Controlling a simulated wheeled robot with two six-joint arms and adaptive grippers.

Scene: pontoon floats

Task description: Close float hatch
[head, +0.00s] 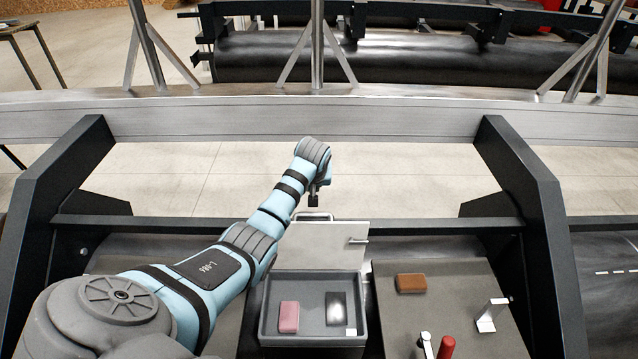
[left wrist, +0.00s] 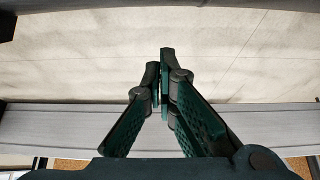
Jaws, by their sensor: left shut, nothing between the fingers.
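The float hatch is open. Its light grey lid (head: 322,243) is raised at the back of a grey open box (head: 264,319). A small bar handle (head: 358,240) is on the lid's right side, and a curved handle (head: 313,215) shows at its top edge. My left gripper (head: 313,203) is just above and beyond the lid's top edge, pointing down; I cannot tell whether it touches the handle. In the left wrist view its fingers (left wrist: 161,85) are shut with nothing between them, and no lid shows there. My right gripper is out of view.
On the grey deck to the right are a brown block (head: 411,283), a metal bracket (head: 491,315) and a red cylinder (head: 446,347). Dark frame posts (head: 537,210) stand at both sides; a beam (head: 300,118) crosses behind.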

